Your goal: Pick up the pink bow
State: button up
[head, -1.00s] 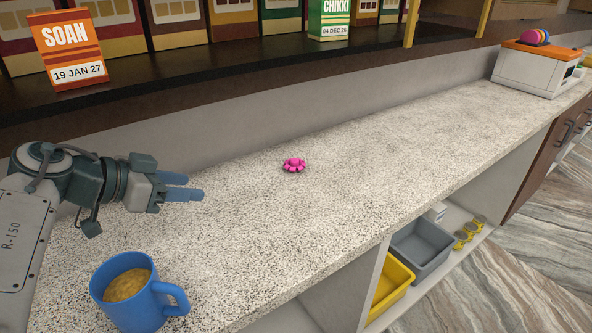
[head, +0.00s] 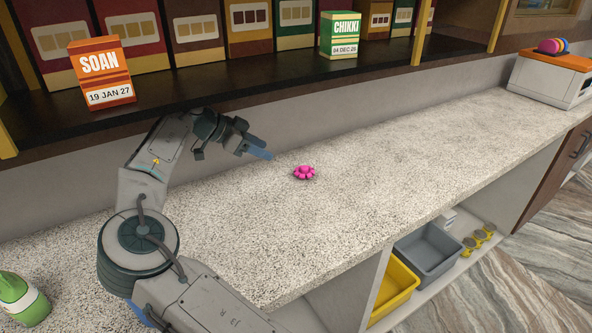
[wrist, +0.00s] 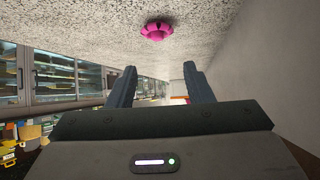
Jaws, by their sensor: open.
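The pink bow (head: 304,172) lies on the speckled counter (head: 400,150), near its middle. It also shows at the top of the wrist view (wrist: 158,32), beyond my fingertips and apart from them. My gripper (head: 262,154) is just left of the bow and a little farther back, above the counter. In the wrist view its two fingers (wrist: 160,75) stand apart with nothing between them.
A dark shelf with the Soan box (head: 101,73) and Chikki box (head: 339,35) runs behind the counter. An orange-topped machine (head: 551,75) stands at the far right. A green bottle (head: 20,298) is at lower left. Yellow (head: 395,290) and grey (head: 428,254) bins sit below. The counter right of the bow is clear.

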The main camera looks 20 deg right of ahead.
jog(key=b, duration=0.4)
send_near(302, 168)
jog(key=x, duration=0.3)
jog(key=shift+w+d+f, duration=0.2)
jog(key=shift+w+d, duration=0.05)
jog(key=shift+w, duration=0.05)
jog(key=shift+s+x, duration=0.2)
jog(key=shift+x, duration=2.7)
grip_shut()
